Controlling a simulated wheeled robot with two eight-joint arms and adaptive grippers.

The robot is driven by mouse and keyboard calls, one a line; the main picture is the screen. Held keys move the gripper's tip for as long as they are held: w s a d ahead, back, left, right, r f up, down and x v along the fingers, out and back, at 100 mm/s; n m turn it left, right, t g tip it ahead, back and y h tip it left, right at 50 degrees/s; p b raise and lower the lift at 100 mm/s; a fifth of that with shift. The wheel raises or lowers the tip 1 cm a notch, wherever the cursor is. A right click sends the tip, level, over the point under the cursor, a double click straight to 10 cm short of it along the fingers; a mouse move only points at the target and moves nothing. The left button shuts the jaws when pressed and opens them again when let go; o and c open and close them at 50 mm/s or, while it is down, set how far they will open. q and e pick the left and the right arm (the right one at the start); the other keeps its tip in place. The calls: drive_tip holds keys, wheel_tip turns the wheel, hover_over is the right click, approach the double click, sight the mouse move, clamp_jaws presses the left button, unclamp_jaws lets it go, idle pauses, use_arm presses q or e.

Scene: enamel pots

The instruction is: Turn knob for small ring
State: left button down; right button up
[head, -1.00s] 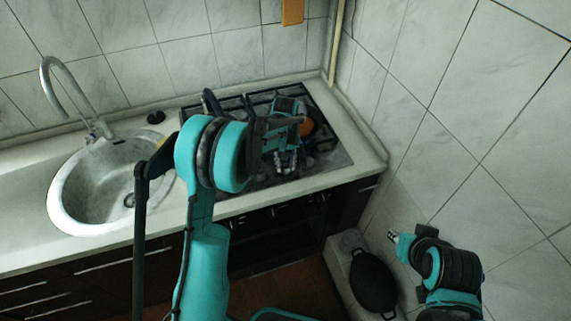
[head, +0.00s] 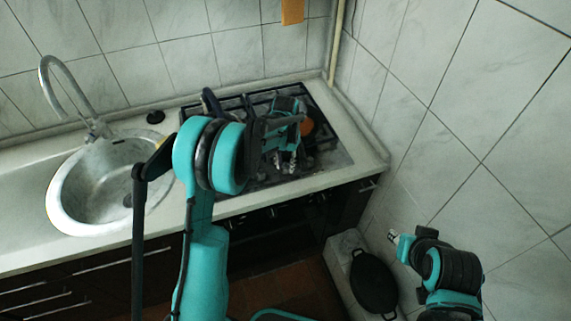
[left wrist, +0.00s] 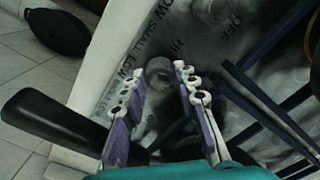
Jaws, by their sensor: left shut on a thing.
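The small grey knob (left wrist: 158,76) is on the stove's pale front panel in the left wrist view, beside printed words such as OFF, HI and SMALL. My left gripper (head: 285,162) is over the front of the stove (head: 330,160). In the left wrist view its two fingers (left wrist: 159,82) are on either side of the knob and shut on it. In the head view the knob is too small and covered to make out. My right gripper (head: 393,237) is at the lower right, away from the stove; its fingers are too small to read.
Black grates (head: 262,97) cover the stove top. An orange-brown round thing (head: 306,127) is behind my left gripper. The sink (head: 92,190) and its tap (head: 52,75) are at left. A black pan (head: 373,283) rests low beside the cabinet. A tiled wall bounds the right.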

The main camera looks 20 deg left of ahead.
use_arm(q)
drive_tip(key=shift+m, duration=0.4)
drive_tip(key=c, duration=1.4)
unclamp_jaws()
wheel_tip(320, 180, up, 12)
drive_tip(key=shift+s, duration=0.1)
drive_tip(key=s+r+t, duration=0.2)
drive_tip(key=s+r, duration=0.3)
drive_tip(key=s, duration=0.2)
drive_tip(key=s+f+t, duration=0.1)
drive_tip(key=s, duration=0.5)
drive_tip(key=s+f+n+t+b, duration=0.1)
drive_tip(key=s+t, duration=0.1)
drive_tip(key=s, duration=0.4)
drive_tip(key=s+f+n+t, duration=0.1)
drive_tip(key=s+t, duration=0.1)
drive_tip(key=s, duration=0.5)
drive_tip(key=shift+a+f+b, duration=0.1)
drive_tip(key=shift+f+b, duration=0.15)
drive_tip(key=shift+b, duration=0.1)
